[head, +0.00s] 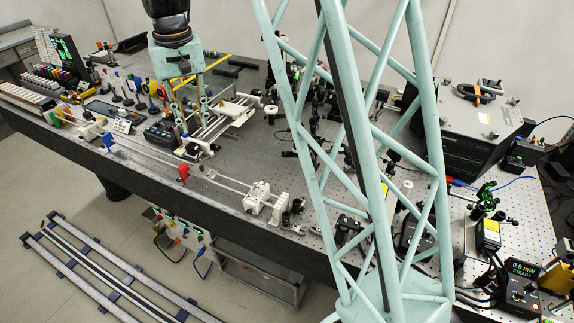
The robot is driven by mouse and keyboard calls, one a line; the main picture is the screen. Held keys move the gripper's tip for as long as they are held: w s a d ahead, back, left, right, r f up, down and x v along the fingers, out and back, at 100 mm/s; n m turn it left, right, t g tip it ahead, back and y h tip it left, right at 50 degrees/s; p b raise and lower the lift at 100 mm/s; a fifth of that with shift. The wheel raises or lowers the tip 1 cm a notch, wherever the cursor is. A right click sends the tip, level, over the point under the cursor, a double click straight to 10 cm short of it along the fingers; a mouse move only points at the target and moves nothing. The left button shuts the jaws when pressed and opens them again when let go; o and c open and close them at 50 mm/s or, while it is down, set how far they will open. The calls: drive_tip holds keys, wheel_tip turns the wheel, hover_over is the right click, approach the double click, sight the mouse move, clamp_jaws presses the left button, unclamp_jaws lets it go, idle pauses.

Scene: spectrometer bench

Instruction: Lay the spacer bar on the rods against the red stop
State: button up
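The red stop (184,173) stands on a pair of long pale rods (228,184) along the front of the bench. A blue block (108,141) sits farther left on the same rods, and a white block (262,202) is at their right end. My gripper (190,132) points down from the teal wrist, behind and above the rods, near a white frame. Its fingertips are small and overlap the frame, so whether they hold anything is unclear. I cannot pick out the spacer bar with certainty.
The white frame (238,108) with rods stands behind the red stop. A dark box (160,135) is left of my gripper. My teal lattice column hides part of the bench.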

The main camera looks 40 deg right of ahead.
drive_tip(key=s+r+n+t, duration=0.1)
drive_tip(key=s+r, duration=0.7)
drive_tip(key=s, duration=0.3)
drive_tip(key=s+r+t, duration=0.1)
drive_tip(key=s+r, duration=0.7)
drive_tip(key=s, duration=0.4)
drive_tip(key=s+n+t, duration=0.1)
drive_tip(key=s, duration=2.2)
drive_tip(key=shift+s+r+n, duration=0.3)
drive_tip(key=shift+s+n, duration=0.05)
drive_tip(key=shift+n, duration=0.05)
drive_tip(key=shift+w+r, duration=0.1)
drive_tip(key=shift+r, duration=0.05)
drive_tip(key=shift+f, duration=0.2)
wheel_tip(320, 180, down, 13)
drive_tip(key=b, duration=1.3)
